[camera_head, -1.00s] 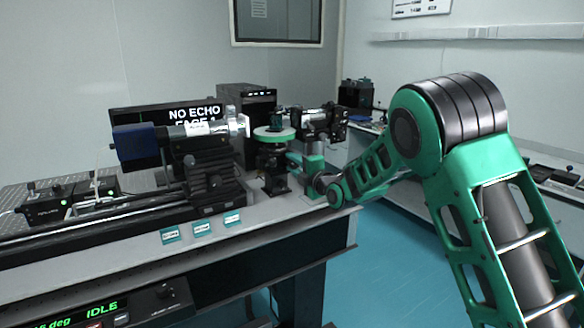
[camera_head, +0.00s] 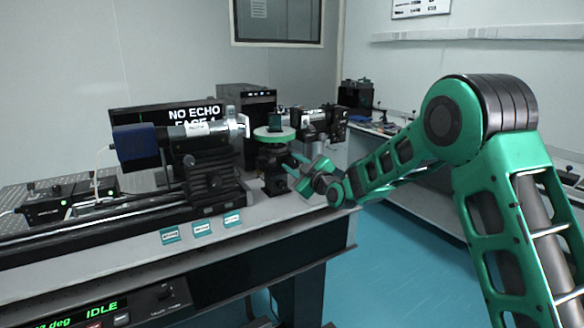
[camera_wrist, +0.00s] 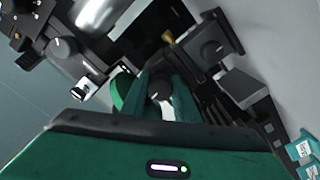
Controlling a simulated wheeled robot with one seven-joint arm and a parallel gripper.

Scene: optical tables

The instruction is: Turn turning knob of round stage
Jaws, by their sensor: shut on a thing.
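The round stage (camera_head: 273,134) has a pale green disc top on a black post and carries a small dark cube with a teal tint. My gripper (camera_head: 293,161) reaches it from the right, just below the disc. In the wrist view, my gripper (camera_wrist: 160,86) has its two green fingers closed around the turning knob (camera_wrist: 158,90), a dark round end with a pale mark. The fingers hide the knob's sides. In the head view the knob is hidden behind the gripper.
Left of the stage stands a black mount (camera_head: 210,175) with a silver-and-blue tube. Another dark optical device (camera_head: 322,125) stands close behind on the right. Small labels (camera_head: 202,228) lie along the table's front. A monitor (camera_head: 150,115) stands behind. Open floor is at right.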

